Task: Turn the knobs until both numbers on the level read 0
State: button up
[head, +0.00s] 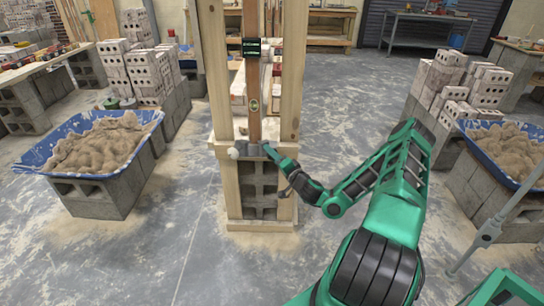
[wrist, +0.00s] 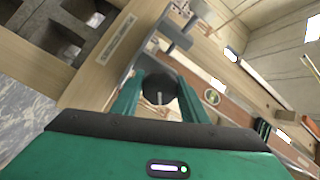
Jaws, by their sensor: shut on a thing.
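The level (head: 254,85) is a tall brown wooden bar standing upright inside a pale timber frame. Its dark display (head: 251,47) has green marks too small to read. A round vial (head: 253,104) sits lower on the bar and also shows in the wrist view (wrist: 212,97). A white knob (head: 233,152) sticks out at the left of the bar's foot. My gripper (head: 267,149) is at the right of the foot. In the wrist view its green fingers (wrist: 160,98) are shut on a round dark knob (wrist: 159,85), partly hidden between them.
Timber posts (head: 295,70) stand close on both sides of the bar, above a block base (head: 258,190). Blue mortar tubs stand on blocks at left (head: 45,170) and right (head: 475,145). Brick stacks (head: 135,70) stand behind. The concrete floor between is clear.

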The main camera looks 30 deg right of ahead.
jog(key=m, duration=0.6)
jog(key=shift+d+m, duration=0.25)
jog(key=shift+m, duration=0.05)
jog(key=m, duration=0.5)
jog(key=shift+f, duration=0.1)
jog(key=m, duration=0.5)
jog(key=shift+m, duration=0.4)
jog(key=m, duration=0.5)
jog(key=shift+m, duration=0.3)
jog(key=o, duration=1)
jog(key=shift+o, duration=0.3)
jog(key=shift+a, duration=0.1)
